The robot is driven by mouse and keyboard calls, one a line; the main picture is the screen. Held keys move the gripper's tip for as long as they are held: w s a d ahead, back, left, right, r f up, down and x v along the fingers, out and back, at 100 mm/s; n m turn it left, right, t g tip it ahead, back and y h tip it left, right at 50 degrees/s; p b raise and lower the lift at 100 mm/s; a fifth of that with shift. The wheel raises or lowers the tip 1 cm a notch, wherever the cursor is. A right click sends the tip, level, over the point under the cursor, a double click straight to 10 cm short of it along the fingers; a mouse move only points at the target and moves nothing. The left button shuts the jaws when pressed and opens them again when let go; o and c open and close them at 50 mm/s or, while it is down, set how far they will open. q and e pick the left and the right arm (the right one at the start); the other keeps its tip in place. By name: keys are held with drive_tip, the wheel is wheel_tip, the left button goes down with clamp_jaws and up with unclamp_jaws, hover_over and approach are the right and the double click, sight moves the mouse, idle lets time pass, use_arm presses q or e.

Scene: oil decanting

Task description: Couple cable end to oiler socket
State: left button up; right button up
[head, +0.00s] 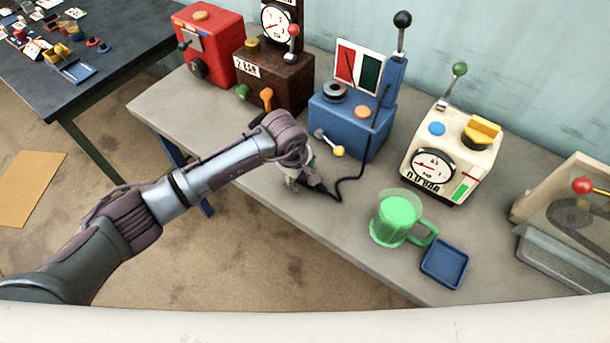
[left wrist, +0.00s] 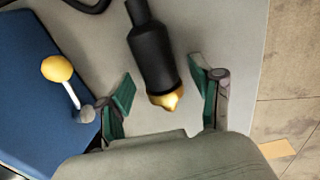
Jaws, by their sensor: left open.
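The cable end (left wrist: 153,55) is a black plug with a gold tip. In the left wrist view it lies on the grey bench top, between the two green fingers of my left gripper (left wrist: 161,82), with its tip toward the palm. The fingers are spread, with gaps on both sides of the plug. In the head view my left gripper (head: 293,182) is low over the bench, in front of the blue machine (head: 343,128). A black cable (head: 358,176) runs from the gripper up to this machine. I cannot tell which machine is the oiler; no socket is clear. My right gripper is out of view.
A red machine (head: 212,48), a brown gauge box (head: 283,77) and a cream gauge machine (head: 448,158) stand along the back of the bench. A green mug (head: 398,218) and a blue dish (head: 445,262) are to the right. The blue machine's yellow-knobbed lever (left wrist: 58,69) is close to the left finger.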

use_arm(q)
drive_tip(key=c, duration=1.1)
drive_tip(key=shift+c, duration=0.5)
drive_tip(key=shift+r, duration=0.15)
